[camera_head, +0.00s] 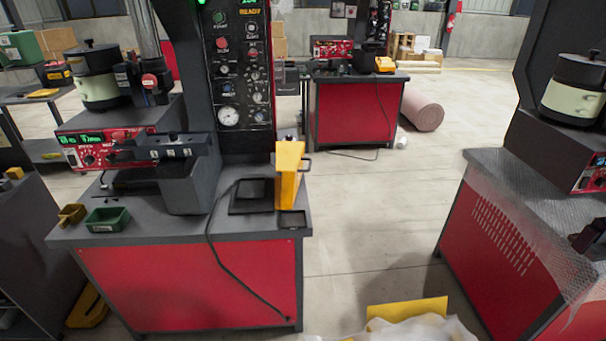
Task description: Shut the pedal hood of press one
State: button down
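A yellow hood (289,172) stands upright at the right edge of the near press table (140,228). It looks swung open and has a dark handle on its right side. A dark pedal base (250,197) with a black cable lies to its left, uncovered. The near press (228,80) stands behind, with a panel of buttons and a gauge. I cannot read a number that marks it as press one. My gripper is not in view.
A second red table (352,112) at the back carries a lower yellow hood (385,64). A mesh-covered red table (497,245) stands at right. Clear floor (385,215) lies between. Green (107,219) and brown (72,214) bins sit at the near table's left. White wrapping (420,328) lies at the bottom.

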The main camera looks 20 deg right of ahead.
aim_at(290, 158)
jog(key=l+u, duration=0.15)
jog(key=l, duration=0.7)
jog(key=i+l+u, duration=0.1)
jog(key=i+l, duration=0.35)
